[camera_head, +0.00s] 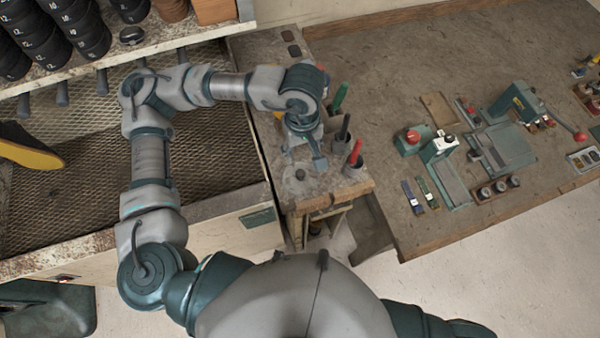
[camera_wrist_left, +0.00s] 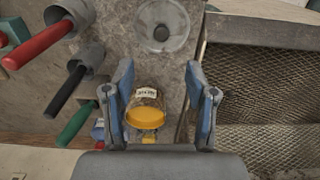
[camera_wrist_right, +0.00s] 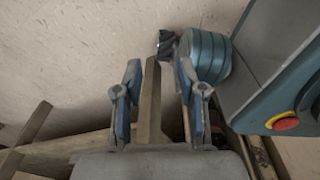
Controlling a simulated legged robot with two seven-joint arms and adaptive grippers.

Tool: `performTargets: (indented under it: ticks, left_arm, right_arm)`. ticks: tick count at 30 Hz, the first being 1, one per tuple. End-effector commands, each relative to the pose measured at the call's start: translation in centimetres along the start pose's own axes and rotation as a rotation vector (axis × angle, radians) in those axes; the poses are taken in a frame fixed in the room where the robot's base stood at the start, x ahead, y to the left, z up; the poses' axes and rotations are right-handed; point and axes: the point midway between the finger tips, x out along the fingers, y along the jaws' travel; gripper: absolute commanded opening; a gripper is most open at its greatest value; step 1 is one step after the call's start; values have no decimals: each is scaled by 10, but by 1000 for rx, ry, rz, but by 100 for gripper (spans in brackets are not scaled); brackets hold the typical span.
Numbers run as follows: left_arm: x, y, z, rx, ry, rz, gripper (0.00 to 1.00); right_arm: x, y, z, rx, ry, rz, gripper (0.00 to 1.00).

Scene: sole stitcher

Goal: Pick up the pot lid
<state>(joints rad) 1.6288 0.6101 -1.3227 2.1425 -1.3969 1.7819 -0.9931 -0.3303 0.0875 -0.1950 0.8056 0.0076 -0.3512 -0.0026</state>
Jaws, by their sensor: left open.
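The pot lid (camera_head: 299,175) is a round, greyish see-through disc with a dark knob. It lies flat on the narrow worn side table, near its front edge. My left gripper (camera_head: 304,158) is open and empty, just behind the lid in the head view. In the left wrist view the lid (camera_wrist_left: 163,30) is beyond the open fingertips (camera_wrist_left: 160,68), apart from them. My right gripper (camera_wrist_right: 159,68) shows only in its wrist view, open and with nothing clearly held.
A yellow-topped jar (camera_wrist_left: 146,110) shows between my left fingers, below them. Cups with red (camera_head: 356,152), black and green (camera_head: 338,98) handled tools stand right of the lid. A mesh-floored bench (camera_head: 80,130) lies left. A wooden beam (camera_wrist_right: 150,100) is near my right gripper.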

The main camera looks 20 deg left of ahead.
Motion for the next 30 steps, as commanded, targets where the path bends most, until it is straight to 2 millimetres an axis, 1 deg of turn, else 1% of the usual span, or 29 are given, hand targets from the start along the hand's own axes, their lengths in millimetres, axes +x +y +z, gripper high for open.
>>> performTargets:
  ticks: [1, 3, 6, 9, 15, 16, 18, 20, 24, 27, 30]
  left_arm:
    - [12, -1, 0, 0, -2, -5, 57]
    - [29, -1, 0, 1, -4, -5, 57]
    - [51, -2, -3, 0, -5, -2, 57]
    - [66, -1, -3, 0, -5, -1, 57]
    - [80, -3, -3, -1, -4, 1, 57]
    - [84, -3, -4, -1, -4, 0, 57]
    - [94, -4, -4, -2, -4, -2, 57]
    - [104, -5, -6, -2, -4, -3, 57]
    - [123, -4, -6, 0, -4, -2, 57]
    - [128, -3, -6, 1, -3, 0, 57]
    - [128, -3, -6, 1, -2, 1, 57]
  right_arm:
    - [-1, 0, 2, -1, -2, 0, 40]
    - [-1, 0, 5, -1, -3, 1, 40]
    - [-1, 0, 8, -2, -6, 2, 40]
    - [0, -1, 11, -2, -9, 2, 40]
    - [-1, 0, 11, -2, -2, 2, 40]
    - [-1, 0, 13, -2, -3, 2, 40]
    - [-2, -1, 26, -5, -15, 1, 40]
    - [-3, -1, 34, -6, -19, 1, 40]
    - [-2, -1, 39, -6, -19, 0, 40]
    - [-2, 0, 40, -6, -19, 0, 40]
    - [-2, 0, 40, -7, -18, 0, 40]
